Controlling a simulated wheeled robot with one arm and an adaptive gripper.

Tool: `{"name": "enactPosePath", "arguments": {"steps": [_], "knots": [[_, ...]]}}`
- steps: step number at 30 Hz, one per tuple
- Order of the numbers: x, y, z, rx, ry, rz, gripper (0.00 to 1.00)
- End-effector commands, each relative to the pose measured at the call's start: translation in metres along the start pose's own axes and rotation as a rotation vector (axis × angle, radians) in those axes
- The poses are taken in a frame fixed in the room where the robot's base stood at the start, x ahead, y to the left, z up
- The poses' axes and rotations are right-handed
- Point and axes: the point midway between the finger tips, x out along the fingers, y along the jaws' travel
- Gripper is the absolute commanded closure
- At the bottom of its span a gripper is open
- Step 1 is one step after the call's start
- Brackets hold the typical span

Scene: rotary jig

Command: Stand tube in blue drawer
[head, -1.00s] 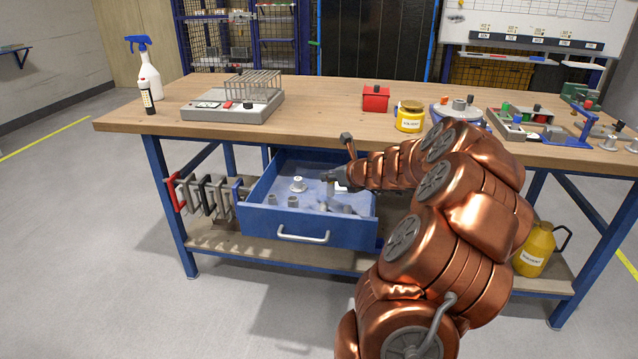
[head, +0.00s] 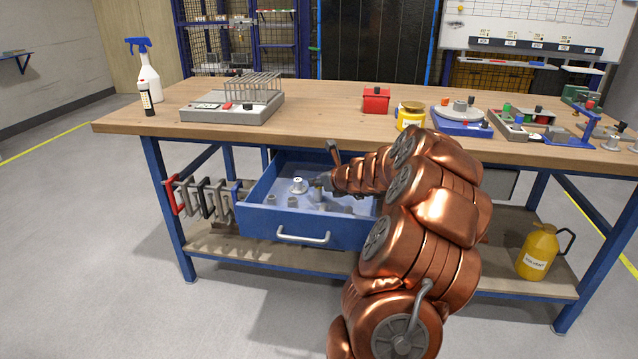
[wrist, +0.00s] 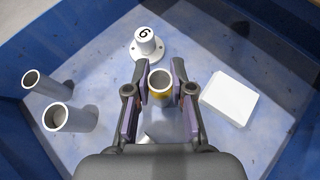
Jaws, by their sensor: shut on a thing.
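The open blue drawer (head: 262,220) hangs under the bench top, and its floor and walls fill the wrist view (wrist: 285,152). My gripper (wrist: 161,80) is inside the drawer, its fingers closed on both sides of a grey tube with a yellow band (wrist: 159,88). The tube looks upright, open end facing the wrist camera; its lower end is hidden, so I cannot tell whether it touches the floor. In the head view my gripper (head: 318,184) is low over the drawer's middle.
Grey hollow tubes (wrist: 70,118) stand at the left in the wrist view. A white flanged piece marked 6 (wrist: 146,45) is just beyond my fingers, and a white block (wrist: 230,98) lies to the right. Bare floor shows between them. The bench top (head: 330,125) overhangs the drawer's back.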

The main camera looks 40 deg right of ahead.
Motion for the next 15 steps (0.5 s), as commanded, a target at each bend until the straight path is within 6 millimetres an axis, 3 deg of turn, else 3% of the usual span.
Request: {"name": "enactPosePath", "arguments": {"steps": [5,6,12,15], "knots": [[0.0015,-0.0001,-0.0030,0.001,0.000,0.000,1.00],[0.0014,-0.0004,-0.0030,0.001,0.000,0.000,0.76],[0.0013,-0.0004,-0.0029,0.001,0.000,0.000,0.55],[0.0013,-0.0003,-0.0029,0.001,0.000,0.000,0.53]]}}
